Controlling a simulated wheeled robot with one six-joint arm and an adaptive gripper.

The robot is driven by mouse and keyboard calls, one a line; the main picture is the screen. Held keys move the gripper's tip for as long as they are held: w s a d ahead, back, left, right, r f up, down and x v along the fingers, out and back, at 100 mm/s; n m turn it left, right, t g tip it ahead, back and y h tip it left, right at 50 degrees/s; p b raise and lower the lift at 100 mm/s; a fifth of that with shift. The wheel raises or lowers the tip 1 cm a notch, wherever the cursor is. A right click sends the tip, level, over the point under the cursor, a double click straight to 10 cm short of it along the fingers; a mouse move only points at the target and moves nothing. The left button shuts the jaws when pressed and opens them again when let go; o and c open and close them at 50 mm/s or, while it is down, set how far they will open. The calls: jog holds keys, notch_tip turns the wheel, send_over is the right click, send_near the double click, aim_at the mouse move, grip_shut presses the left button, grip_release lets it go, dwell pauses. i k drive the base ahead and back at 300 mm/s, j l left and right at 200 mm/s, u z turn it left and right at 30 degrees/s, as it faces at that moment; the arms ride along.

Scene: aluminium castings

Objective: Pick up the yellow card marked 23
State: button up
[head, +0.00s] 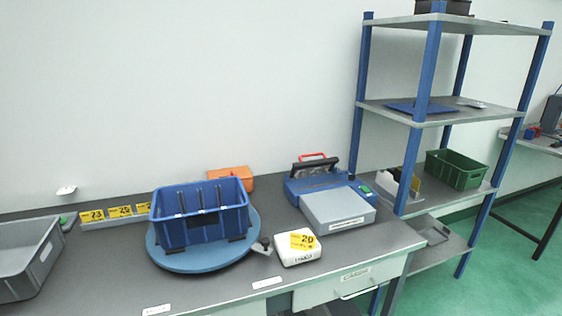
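The yellow card marked 23 (91,216) stands in a light grey holder rail (105,223) at the back left of the bench. It is the leftmost card in that rail. A second yellow card (120,211) stands just right of it; its number is hard to read. A third yellow card (143,208) is partly hidden behind the blue crate. Another yellow card, marked 20 (303,241), lies on a white box at the front of the bench. My gripper is not in view.
A blue crate (203,226) sits on a round blue turntable (160,258) right of the rail. A grey bin (22,262) stands at the left edge. A blue machine (318,186) and a shelf rack (430,115) are to the right. Bench surface (105,270) between bin and turntable is clear.

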aim_at(97, 215)
jog(key=i+j+u, duration=0.2)
jog(key=i, duration=0.35)
jog(key=i+j+u, duration=0.2)
jog(key=i, duration=0.3)
jog(key=i+j+u, duration=0.2)
jog(key=i, duration=0.35)
jog(key=l, duration=0.1)
